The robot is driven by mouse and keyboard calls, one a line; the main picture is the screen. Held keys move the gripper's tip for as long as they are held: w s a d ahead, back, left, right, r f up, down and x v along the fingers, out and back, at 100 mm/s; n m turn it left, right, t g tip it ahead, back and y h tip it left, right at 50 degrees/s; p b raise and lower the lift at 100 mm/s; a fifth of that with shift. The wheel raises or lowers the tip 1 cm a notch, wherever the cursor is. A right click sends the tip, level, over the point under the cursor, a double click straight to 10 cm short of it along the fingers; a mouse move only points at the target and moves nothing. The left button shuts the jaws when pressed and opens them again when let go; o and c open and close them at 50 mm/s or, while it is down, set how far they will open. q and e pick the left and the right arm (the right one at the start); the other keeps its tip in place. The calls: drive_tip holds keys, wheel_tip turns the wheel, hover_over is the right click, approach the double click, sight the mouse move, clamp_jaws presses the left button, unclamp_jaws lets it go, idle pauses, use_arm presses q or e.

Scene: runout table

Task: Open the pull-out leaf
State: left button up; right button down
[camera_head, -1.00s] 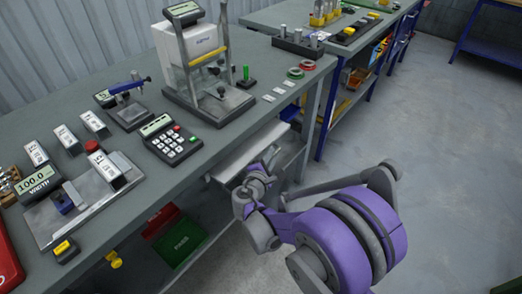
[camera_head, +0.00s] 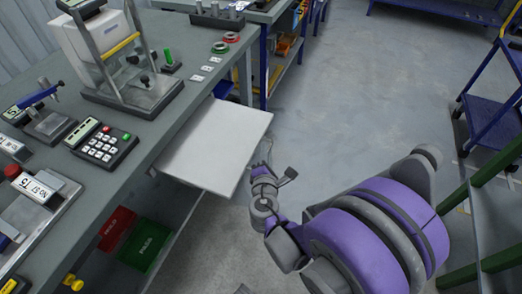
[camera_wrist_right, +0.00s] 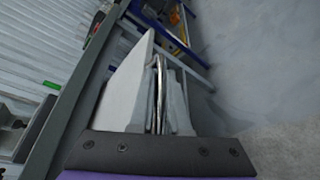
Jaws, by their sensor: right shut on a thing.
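The pull-out leaf (camera_head: 213,145), a flat pale grey panel, sticks out from under the near edge of the grey workbench (camera_head: 150,147). It lies level, with a wide part of its top showing. In the right wrist view the leaf (camera_wrist_right: 127,90) shows as a pale slab beside the fingers. My left gripper is not in view.
A keypad device (camera_head: 104,145) and a framed balance (camera_head: 130,75) stand on the bench. Red and green boxes (camera_head: 146,246) lie on the shelf below. The floor to the right is open, with a blue cart (camera_head: 490,125) at the far right.

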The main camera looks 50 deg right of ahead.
drive_tip(key=c, duration=0.9)
unclamp_jaws()
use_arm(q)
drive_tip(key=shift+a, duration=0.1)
